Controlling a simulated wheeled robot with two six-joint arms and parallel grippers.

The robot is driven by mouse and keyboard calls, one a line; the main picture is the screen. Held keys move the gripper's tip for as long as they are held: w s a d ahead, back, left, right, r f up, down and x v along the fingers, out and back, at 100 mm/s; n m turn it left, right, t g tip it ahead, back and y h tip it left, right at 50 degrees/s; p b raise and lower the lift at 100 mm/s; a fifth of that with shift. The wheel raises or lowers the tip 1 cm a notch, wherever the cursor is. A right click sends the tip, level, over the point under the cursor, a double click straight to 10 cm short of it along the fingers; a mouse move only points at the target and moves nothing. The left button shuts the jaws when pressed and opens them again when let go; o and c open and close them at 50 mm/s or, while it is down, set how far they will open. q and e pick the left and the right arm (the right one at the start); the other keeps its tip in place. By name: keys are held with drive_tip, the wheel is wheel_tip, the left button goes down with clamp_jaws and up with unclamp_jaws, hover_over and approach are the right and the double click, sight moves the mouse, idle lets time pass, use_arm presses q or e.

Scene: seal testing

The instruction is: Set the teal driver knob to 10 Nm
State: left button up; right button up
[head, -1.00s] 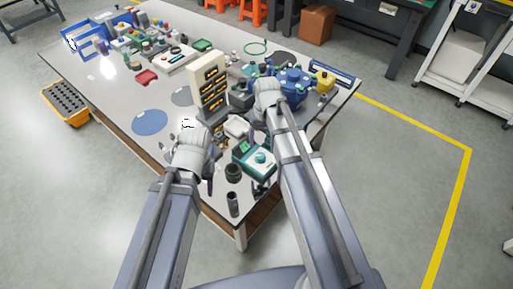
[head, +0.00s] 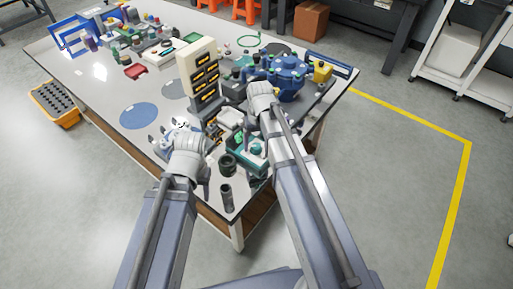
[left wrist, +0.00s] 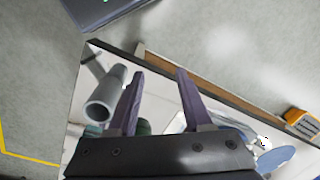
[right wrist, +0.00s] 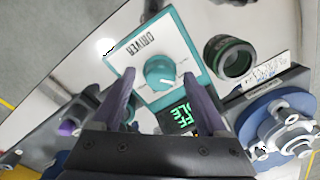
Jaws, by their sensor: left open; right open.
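The driver unit (right wrist: 140,50) has a teal case and a white face printed "DRIVER". Its teal knob (right wrist: 160,72) has a pointer mark, but its value is unreadable. A green display (right wrist: 181,117) is partly hidden by my right gripper. My right gripper (right wrist: 159,76) is open, with its fingers at either side of the knob in the right wrist view; contact cannot be told. In the head view, the driver unit (head: 243,158) is partly covered by my right arm. My left gripper (left wrist: 160,73) is open and empty over the table's near edge.
A dark green ring (right wrist: 230,58) and a grey tube (head: 227,197) stand close to the driver unit. A blue flanged device (head: 288,75) stands behind my right arm, and a drawer tower (head: 200,75) stands further left. Open table lies around the blue disc (head: 138,115).

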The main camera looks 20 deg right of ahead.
drive_tip(key=shift+c, duration=0.2)
clamp_jaws()
idle(0.5)
